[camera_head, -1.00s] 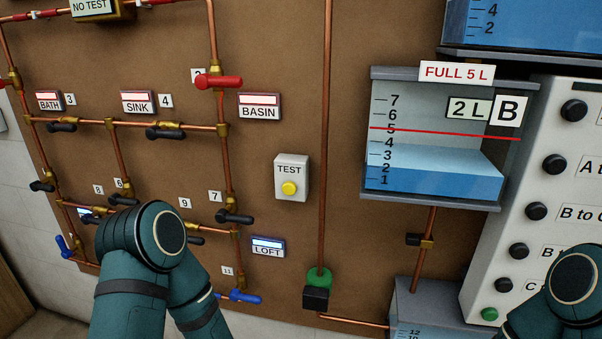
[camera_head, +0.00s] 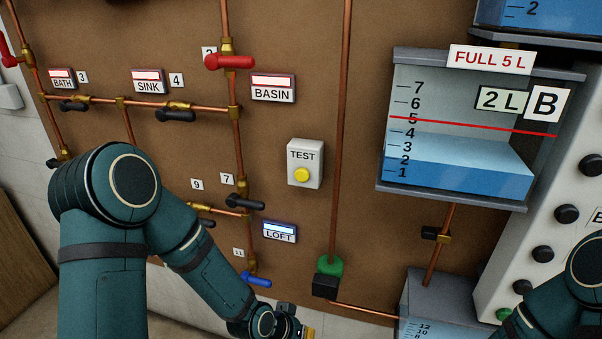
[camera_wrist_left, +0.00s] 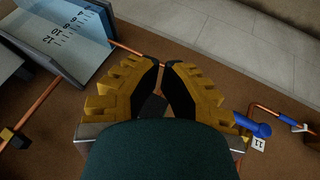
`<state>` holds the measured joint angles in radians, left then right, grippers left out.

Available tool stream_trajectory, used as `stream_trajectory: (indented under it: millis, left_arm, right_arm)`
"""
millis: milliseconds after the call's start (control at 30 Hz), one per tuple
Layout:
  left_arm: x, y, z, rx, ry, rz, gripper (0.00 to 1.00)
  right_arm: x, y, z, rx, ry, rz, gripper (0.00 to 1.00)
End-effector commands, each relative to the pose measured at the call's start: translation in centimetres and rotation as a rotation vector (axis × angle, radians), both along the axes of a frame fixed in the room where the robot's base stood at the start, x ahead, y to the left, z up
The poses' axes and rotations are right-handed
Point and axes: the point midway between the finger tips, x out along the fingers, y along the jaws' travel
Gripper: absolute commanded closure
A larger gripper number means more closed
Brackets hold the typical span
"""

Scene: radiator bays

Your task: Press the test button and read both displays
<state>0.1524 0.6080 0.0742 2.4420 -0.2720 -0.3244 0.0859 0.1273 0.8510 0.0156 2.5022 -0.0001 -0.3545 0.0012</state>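The TEST box (camera_head: 304,163) is a small white box on the brown board, with a round yellow button (camera_head: 302,175). Small displays around it are the red-lit BASIN (camera_head: 273,87), SINK (camera_head: 148,81) and BATH (camera_head: 62,79), and the blue-lit LOFT (camera_head: 280,232). No readable figures show on them. My left gripper (camera_head: 308,333) is at the bottom edge, below and apart from the button. In the left wrist view its yellow fingers (camera_wrist_left: 160,66) nearly meet at the tips, with nothing seen held. The button is not recognisable there. My right gripper is outside the head view.
Copper pipes with red, black and blue valve handles cross the board. A green and black valve (camera_head: 328,277) is below the button on a vertical pipe (camera_head: 340,130). Tank B (camera_head: 395,70) holds blue water at right. A lower tank (camera_head: 430,292) stands beneath it. Open board surrounds the TEST box.

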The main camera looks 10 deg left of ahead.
Motion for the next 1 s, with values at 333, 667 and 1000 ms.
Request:
stream_trajectory:
  millis: [333,667,1000]
  left_arm:
    - [7.9,3.4,20.1,0.116,-0.500,-0.164,1.00]
    - [8.7,4.8,28.5,0.225,-0.690,-0.238,1.00]
    - [8.7,4.8,28.7,0.229,-0.694,-0.241,1.00]
  right_arm:
    - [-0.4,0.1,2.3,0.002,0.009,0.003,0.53]
    - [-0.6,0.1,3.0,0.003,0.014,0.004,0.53]
    - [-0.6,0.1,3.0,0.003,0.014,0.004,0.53]
